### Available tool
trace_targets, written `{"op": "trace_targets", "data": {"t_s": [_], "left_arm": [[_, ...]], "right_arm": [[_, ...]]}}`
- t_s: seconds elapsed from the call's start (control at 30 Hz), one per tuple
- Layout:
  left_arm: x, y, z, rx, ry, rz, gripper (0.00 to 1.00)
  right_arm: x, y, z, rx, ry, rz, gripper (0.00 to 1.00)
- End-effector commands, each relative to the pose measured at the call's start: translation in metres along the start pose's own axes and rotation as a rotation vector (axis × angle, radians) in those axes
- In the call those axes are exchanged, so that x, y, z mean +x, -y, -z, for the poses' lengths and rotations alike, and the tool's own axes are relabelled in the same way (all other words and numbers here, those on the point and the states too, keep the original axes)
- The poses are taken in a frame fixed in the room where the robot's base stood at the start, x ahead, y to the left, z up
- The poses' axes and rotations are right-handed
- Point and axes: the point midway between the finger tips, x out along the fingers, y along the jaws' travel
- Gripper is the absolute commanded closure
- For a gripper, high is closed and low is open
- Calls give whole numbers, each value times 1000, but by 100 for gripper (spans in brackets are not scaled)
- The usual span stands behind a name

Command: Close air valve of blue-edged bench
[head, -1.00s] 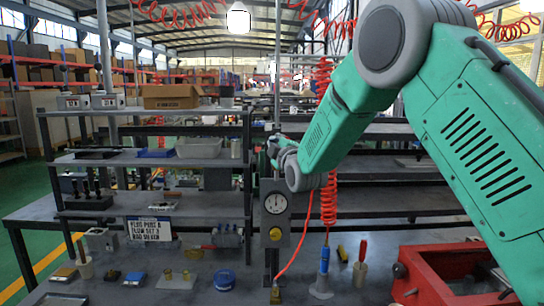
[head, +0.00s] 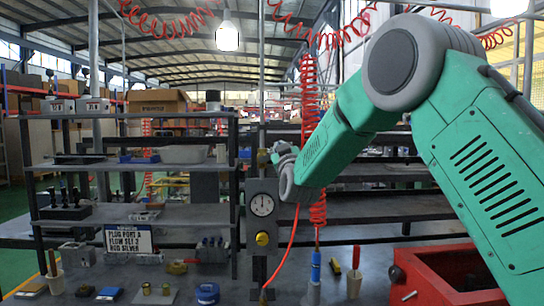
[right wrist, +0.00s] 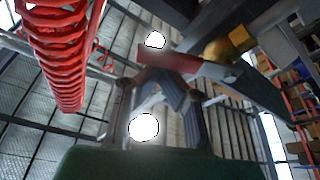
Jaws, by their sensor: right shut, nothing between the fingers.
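A grey panel with a round gauge (head: 262,204) and a yellow knob (head: 262,239) stands on the bench. A small brass fitting (head: 263,158) is just above the panel, beside my right gripper (head: 278,156). In the right wrist view, a brass and yellow valve part (right wrist: 228,44) is at the upper right. A dull red, lever-like bar (right wrist: 165,60) crosses at the tips of my right gripper (right wrist: 158,75). The fingers are shut with nothing between them; I cannot tell whether they touch the bar. No blue bench edge shows clearly. My left gripper is out of view.
A coiled red hose (head: 309,100) hangs close behind my right arm; it also shows in the right wrist view (right wrist: 55,50). A dark shelf rack (head: 130,170) with boxes stands left. A red open box (head: 440,275) is at the lower right. Small tools and parts lie along the bench front.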

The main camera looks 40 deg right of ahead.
Motion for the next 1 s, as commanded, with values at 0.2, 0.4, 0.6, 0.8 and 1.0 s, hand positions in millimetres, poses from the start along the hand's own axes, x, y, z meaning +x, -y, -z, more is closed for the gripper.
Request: {"op": "trace_targets", "data": {"t_s": [0.2, 0.4, 0.6, 0.8, 1.0], "left_arm": [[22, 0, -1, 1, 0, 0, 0], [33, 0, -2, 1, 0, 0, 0], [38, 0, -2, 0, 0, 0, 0], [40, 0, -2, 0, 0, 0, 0], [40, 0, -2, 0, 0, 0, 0]], "right_arm": [[-5, 0, -11, 165, -1, -58, 100], [-8, 1, -14, 275, -3, -98, 100], [-9, -1, -20, 344, -1, -120, 100], [-9, -2, -22, 372, 0, -130, 100], [-9, -1, -22, 375, 1, -131, 100]]}}
